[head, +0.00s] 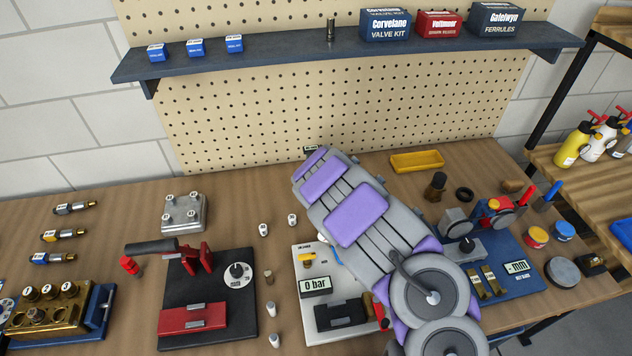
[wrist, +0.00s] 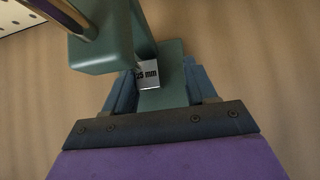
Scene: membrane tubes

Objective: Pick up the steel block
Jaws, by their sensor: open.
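A small shiny steel block (wrist: 147,76) with a black "mm" marking shows in the wrist view, beside the teal body of a stand (wrist: 108,42) and at the edge of its teal base (wrist: 163,98). Part of the block is hidden by the stand. My gripper (wrist: 160,78) is open, its blue fingers spread to either side of the base and block. I cannot tell whether the fingers touch anything. In the head view my purple and grey arm reaches over the bench toward the pegboard and hides the gripper and the block.
The wooden bench (head: 110,205) carries a black and red lever press (head: 205,300), a silver bolted plate (head: 184,213), a gauge board reading 0 bar (head: 316,285) and a blue tool mat (head: 527,258). A yellow tray (head: 417,161) lies at the back. A shelf (head: 270,58) hangs above.

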